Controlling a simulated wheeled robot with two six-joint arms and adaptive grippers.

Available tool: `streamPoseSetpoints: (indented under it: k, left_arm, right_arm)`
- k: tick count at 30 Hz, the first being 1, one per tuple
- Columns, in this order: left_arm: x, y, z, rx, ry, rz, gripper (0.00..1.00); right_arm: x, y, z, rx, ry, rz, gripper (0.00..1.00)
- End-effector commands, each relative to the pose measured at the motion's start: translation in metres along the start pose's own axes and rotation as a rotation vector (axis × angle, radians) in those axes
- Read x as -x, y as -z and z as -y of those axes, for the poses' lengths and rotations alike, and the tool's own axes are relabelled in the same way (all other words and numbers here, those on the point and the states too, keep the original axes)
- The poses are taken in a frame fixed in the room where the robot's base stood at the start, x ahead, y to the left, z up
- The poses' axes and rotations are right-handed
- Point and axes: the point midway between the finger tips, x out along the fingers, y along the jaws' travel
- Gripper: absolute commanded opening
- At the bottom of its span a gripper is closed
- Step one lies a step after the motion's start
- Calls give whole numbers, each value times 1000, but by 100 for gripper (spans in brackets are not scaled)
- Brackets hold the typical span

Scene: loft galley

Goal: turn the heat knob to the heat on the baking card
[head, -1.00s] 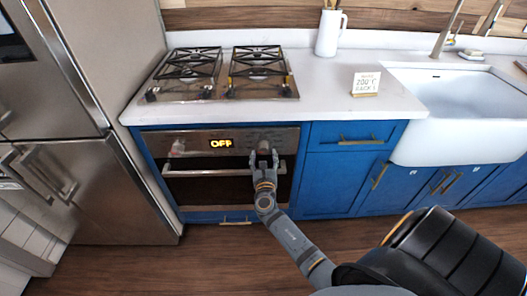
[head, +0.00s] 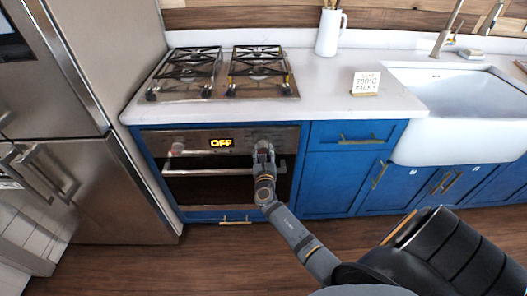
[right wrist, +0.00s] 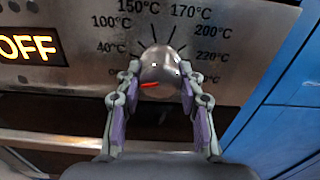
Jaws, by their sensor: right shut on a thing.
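The baking card (head: 366,82) stands on the counter in the head view and reads 200°C, with a rack line below. The oven display (head: 221,143) reads OFF; it also shows in the right wrist view (right wrist: 28,48). The round metal heat knob (right wrist: 160,68) is ringed by printed temperatures, with 200°C at its upper right. Its red mark lies low on its face, toward the left. My right gripper (head: 263,148) is shut on the knob, one finger on each side, and mostly hides it in the head view. My left gripper is not in view.
The oven handle (head: 215,172) runs below the panel, under my right gripper. Another knob (head: 177,147) sits left of the display. The gas hob (head: 262,92) is on the counter above. A steel fridge stands left, blue cabinets (head: 345,170) right.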

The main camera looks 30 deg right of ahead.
Motion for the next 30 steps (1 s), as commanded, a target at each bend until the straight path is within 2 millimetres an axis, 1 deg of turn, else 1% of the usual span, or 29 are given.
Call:
streamPoseSetpoints:
  k: [5, 11, 27, 30]
  left_arm:
    - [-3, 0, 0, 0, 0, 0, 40]
    - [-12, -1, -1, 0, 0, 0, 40]
    - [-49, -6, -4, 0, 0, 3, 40]
    - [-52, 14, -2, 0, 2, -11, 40]
  right_arm:
    - [0, 1, 0, -26, 0, -1, 6]
    - [0, 3, -1, -123, 0, 0, 6]
    - [0, 4, -2, -612, -1, 0, 6]
    - [0, 4, -3, -707, -1, 0, 6]
